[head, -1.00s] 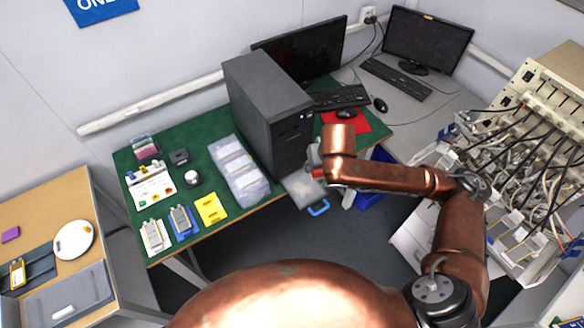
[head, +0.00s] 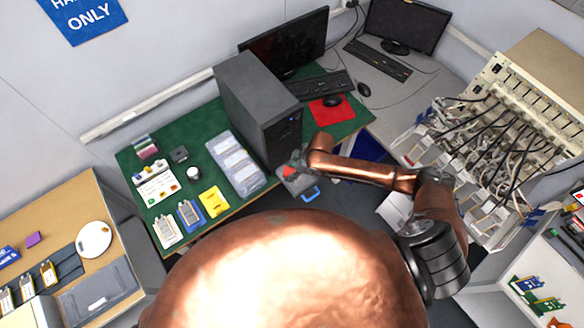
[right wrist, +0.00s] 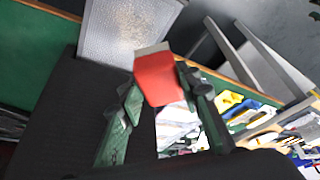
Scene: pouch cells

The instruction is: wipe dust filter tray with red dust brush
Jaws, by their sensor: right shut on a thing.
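The red dust brush (head: 289,170) is held in my right gripper (head: 297,162). In the right wrist view the brush's red block (right wrist: 157,78) sits between the two green fingers of the gripper (right wrist: 160,88), with a pale edge on its far side. The dust filter tray (head: 301,187) is a grey panel with a blue handle (head: 311,194), sticking out at the front foot of the black computer tower (head: 255,105). The tray also shows in the right wrist view (right wrist: 125,30). The brush is over or at the tray; contact cannot be told. My left gripper is out of view.
The tower stands on a green-topped bench (head: 205,120) with a clear plastic case (head: 236,165) and small items left of it. A red mouse pad (head: 330,110) lies right of the tower. A cabled rack (head: 500,140) stands at the right.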

